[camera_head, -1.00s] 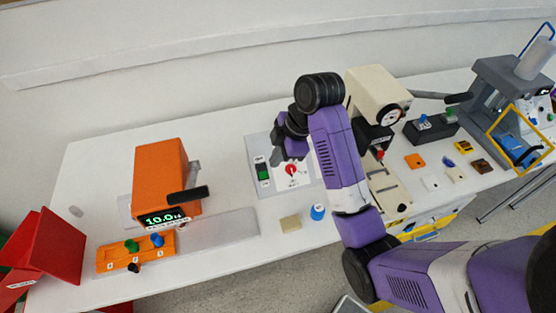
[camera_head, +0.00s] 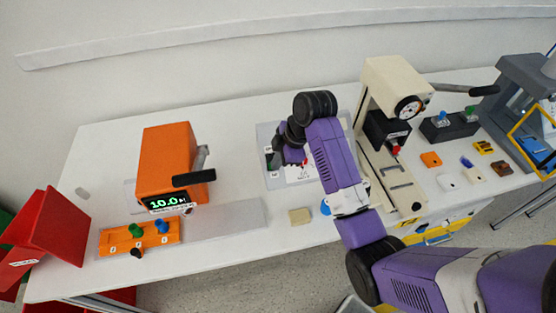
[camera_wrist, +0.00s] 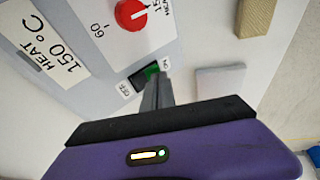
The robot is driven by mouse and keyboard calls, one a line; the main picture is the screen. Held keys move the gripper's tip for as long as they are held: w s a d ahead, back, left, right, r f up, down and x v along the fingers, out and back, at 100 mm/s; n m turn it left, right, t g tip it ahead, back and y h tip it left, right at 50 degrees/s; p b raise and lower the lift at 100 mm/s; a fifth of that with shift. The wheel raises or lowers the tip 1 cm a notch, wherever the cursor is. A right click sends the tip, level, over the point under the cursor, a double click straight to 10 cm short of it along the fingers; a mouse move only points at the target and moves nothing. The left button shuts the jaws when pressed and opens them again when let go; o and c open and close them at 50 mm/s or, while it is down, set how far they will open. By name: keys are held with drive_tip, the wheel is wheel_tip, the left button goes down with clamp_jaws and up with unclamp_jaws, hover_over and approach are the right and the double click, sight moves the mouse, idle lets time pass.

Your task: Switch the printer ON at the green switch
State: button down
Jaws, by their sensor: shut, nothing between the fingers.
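The green switch (camera_wrist: 151,70) is a small rocker in a dark frame on a grey panel (camera_wrist: 75,95). In the wrist view it lies between an OFF label on its left and an ON label on its right. My gripper (camera_wrist: 155,82) is shut and empty, with its fingertips right at the switch, covering part of it. I cannot tell whether they touch it or which way the rocker is tipped. In the head view my gripper (camera_head: 281,160) is over the panel and hides most of the switch.
A red knob (camera_wrist: 131,14) with a printed scale sits on the same panel. A tan block (camera_head: 299,216) and a blue cap (camera_head: 325,207) lie in front. An orange machine (camera_head: 167,165) stands to the left, and a cream press (camera_head: 395,85) stands close on the right.

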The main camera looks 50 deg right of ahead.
drive_tip(key=shift+f+t+b, duration=0.3)
drive_tip(key=shift+f+b, duration=0.15)
drive_tip(key=shift+b, duration=0.1)
drive_tip(key=shift+r, duration=0.2)
drive_tip(key=shift+r+p, duration=0.85)
drive_tip(key=shift+p, duration=0.25)
